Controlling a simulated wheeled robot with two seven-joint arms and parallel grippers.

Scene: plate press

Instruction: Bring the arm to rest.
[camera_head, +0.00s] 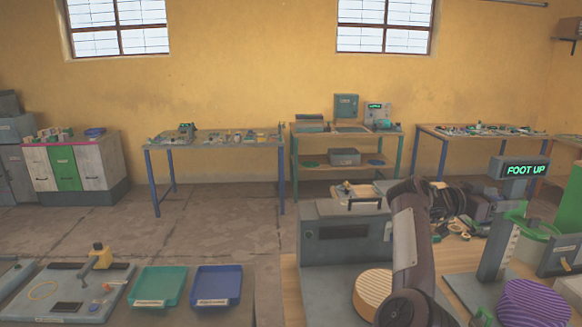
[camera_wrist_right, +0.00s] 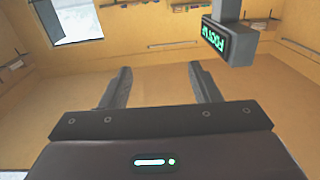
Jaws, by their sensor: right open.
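My right arm rises from the bottom of the head view and bends over to the right. My right gripper (camera_wrist_right: 162,84) shows in the wrist view with its two fingers apart and nothing between them. In the head view the dark hand (camera_head: 484,208) is small and partly hidden among dark parts, left of the press. The press has a display (camera_head: 525,170) reading FOOT UP, which also shows upside down in the wrist view (camera_wrist_right: 215,42). My left gripper is not in view.
A ridged tan stack (camera_head: 373,292) and a ridged purple stack (camera_head: 534,304) stand on the near bench. A grey box machine (camera_head: 345,252) is left of my arm. Green (camera_head: 160,286) and blue (camera_head: 216,286) trays lie on the left bench. Other tables line the back wall.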

